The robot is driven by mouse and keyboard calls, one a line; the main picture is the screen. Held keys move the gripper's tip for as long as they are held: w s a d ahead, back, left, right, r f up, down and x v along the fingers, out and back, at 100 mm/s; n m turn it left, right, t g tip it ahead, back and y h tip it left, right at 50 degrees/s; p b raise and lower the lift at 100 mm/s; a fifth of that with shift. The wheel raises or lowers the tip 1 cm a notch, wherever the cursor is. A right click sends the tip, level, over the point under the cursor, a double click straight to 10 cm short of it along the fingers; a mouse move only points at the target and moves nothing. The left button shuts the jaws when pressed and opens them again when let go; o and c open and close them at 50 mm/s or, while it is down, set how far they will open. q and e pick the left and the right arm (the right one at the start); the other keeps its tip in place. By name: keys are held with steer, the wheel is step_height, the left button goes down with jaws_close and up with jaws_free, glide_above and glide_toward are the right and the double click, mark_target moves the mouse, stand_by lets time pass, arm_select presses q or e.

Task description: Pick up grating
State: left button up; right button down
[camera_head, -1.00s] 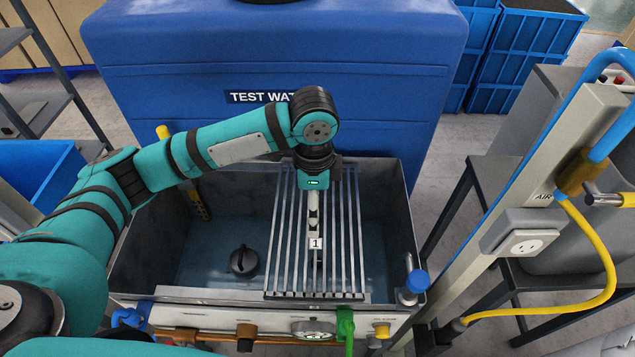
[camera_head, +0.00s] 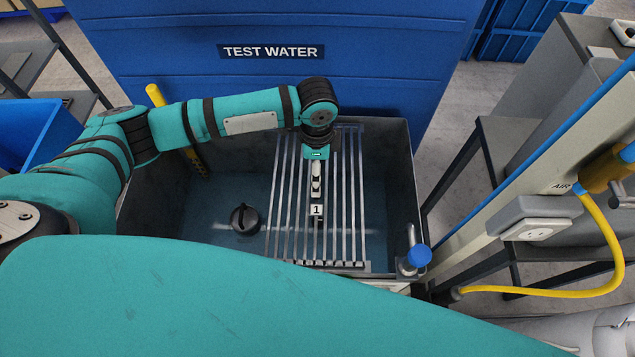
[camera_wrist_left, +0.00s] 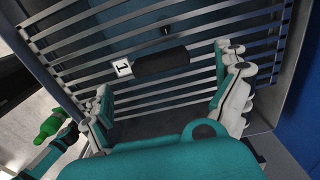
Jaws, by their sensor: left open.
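The grating (camera_head: 340,266) is a rack of parallel metal bars lying across the right part of a dark grey tank (camera_head: 147,215). A black handle (camera_wrist_left: 162,64) with a white "1" tag (camera_wrist_left: 122,68) lies on its bars in the wrist view. The tag also shows in the head view (camera_head: 317,210). My left gripper (camera_head: 317,188) points down over the middle of the grating. In the wrist view its fingers (camera_wrist_left: 165,72) are spread apart, with the handle showing between them. Contact with it cannot be told. My right gripper is not in view.
A black knob-like object (camera_head: 244,218) sits in the tank left of the grating. A blue "TEST WATER" container (camera_head: 390,60) stands behind. A blue-capped fitting (camera_head: 418,256) is at the tank's right front corner. A yellow hose (camera_head: 600,285) hangs at the right.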

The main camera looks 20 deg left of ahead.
arm_select(q)
steer(key=shift+f, duration=0.6)
steer(key=shift+s+f, duration=0.1)
steer(key=shift+f, duration=0.25)
step_height(320, 180, down, 4)
steer(key=shift+r+p, duration=0.15)
steer(key=shift+p, duration=0.6)
steer(key=shift+f, duration=0.4)
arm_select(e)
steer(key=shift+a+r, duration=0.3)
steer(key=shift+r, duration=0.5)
arm_select(q)
steer(key=c, duration=1.6)
steer(key=shift+r, duration=0.1)
steer(key=shift+c, duration=0.4)
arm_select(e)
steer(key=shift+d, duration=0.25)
